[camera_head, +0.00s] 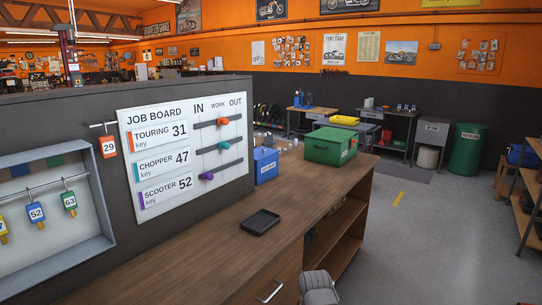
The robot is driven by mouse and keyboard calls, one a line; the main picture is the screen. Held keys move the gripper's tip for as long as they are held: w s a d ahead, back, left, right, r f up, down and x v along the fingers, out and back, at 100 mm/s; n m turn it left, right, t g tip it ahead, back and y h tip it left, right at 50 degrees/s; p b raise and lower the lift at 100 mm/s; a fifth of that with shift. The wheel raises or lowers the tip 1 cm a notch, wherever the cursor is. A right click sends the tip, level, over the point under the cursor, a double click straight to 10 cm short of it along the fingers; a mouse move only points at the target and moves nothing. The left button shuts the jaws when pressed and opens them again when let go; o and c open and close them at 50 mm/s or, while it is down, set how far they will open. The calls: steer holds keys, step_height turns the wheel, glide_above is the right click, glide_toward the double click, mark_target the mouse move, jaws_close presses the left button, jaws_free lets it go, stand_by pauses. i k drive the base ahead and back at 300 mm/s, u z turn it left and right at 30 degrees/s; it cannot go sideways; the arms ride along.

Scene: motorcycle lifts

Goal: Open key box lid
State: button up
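A blue box (265,165) stands beside the job board. I cannot tell from labels which is the key box. My gripper's fingers are not in view.
The wooden counter (207,253) carries a black tray (261,222). The job board (190,152) hangs on the dark panel. An orange 29 tag (108,146) hangs left of it. A grey ribbed part shows at the bottom edge. The floor (415,245) right of the counter is clear.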

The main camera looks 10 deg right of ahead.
mark_target(259, 151)
steer(key=k, duration=0.25)
steer(key=u, duration=0.1)
steer(key=i, duration=1.45)
steer(key=u, duration=1)
